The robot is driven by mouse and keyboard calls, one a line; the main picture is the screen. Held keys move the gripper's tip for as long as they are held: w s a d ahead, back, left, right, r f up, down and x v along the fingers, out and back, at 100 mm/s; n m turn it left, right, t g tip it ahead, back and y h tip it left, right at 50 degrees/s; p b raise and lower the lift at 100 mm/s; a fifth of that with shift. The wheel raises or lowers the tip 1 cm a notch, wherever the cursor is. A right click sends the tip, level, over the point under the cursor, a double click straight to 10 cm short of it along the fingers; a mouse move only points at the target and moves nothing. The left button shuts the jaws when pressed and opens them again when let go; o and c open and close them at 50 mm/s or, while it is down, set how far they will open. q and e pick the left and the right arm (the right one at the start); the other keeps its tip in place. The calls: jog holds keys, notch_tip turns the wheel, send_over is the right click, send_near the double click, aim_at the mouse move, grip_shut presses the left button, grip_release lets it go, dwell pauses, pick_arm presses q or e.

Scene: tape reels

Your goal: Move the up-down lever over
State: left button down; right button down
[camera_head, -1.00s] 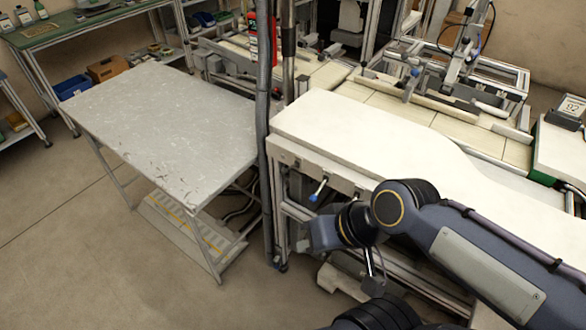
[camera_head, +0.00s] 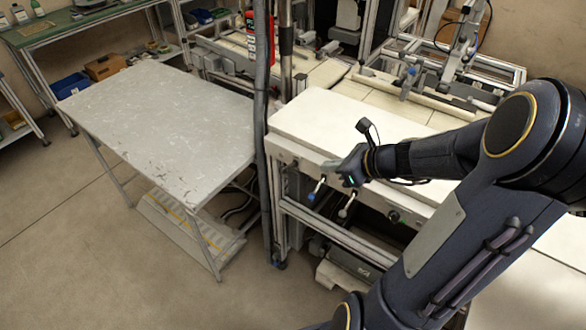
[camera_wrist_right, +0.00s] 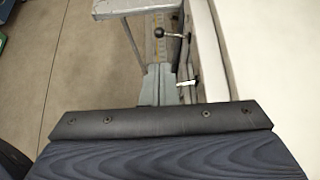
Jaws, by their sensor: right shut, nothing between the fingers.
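A short lever with a blue tip (camera_head: 312,196) sticks out of the front side of the white-topped bench. I cannot tell which is the up-down lever. My right gripper (camera_head: 333,169) is shut and empty, beside the bench front, close above the two levers. In the right wrist view the shut fingers (camera_wrist_right: 158,72) point toward a lever with a dark round knob (camera_wrist_right: 160,32), seemingly apart from it. Another lever (camera_wrist_right: 188,83) is right beside the fingers. My left gripper is not visible.
The white bench top (camera_head: 300,116) is just behind my right gripper. A dark round knob (camera_head: 394,216) is farther right on the bench front. A grey table (camera_head: 165,125) stands to the left, beyond a dark upright post (camera_head: 261,130). Open floor lies in front.

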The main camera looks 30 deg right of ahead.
jog(key=b, duration=0.2)
send_near(288, 167)
jog(key=w+a+f, duration=0.3)
jog(key=w+a, duration=0.1)
jog(key=shift+d, duration=0.1)
